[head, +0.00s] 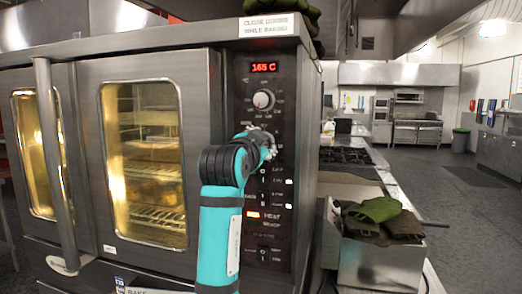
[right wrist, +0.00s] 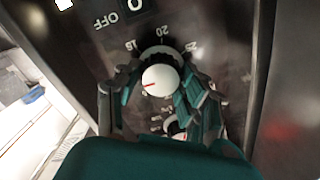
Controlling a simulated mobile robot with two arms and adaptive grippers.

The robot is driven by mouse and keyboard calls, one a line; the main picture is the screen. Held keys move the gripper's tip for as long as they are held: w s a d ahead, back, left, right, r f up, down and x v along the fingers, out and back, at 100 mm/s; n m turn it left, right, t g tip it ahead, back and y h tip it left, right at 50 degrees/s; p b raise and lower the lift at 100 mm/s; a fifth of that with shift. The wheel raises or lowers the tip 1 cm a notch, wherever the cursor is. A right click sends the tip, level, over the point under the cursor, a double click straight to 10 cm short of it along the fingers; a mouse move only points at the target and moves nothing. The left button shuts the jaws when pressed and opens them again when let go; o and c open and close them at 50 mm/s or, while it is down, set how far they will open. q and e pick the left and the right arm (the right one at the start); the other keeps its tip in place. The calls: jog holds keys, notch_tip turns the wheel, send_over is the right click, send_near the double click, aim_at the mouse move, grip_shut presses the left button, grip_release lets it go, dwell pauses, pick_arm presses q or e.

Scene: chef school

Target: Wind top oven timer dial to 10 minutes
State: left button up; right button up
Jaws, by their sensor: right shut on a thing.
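The oven's timer dial (right wrist: 161,80) is a white round knob with a red pointer line, seen in the right wrist view. The panel marks around it read 15, 20 and 25, upside down. Its red line runs toward the left of that picture. My right gripper (right wrist: 155,90) has its teal and grey fingers on both sides of the knob, shut on it. In the head view my right gripper (head: 264,143) is against the control panel and hides this dial. My left gripper is not in view.
The temperature dial (head: 263,100) is just above my right gripper, under a red display (head: 264,67) reading 165 C. Switches (head: 264,195) lie below. The oven door (head: 88,150) is shut. A metal bin (head: 382,262) with dark green cloths stands at the right.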

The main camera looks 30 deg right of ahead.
jog(key=shift+m, duration=0.6)
jog(key=o, duration=1.2)
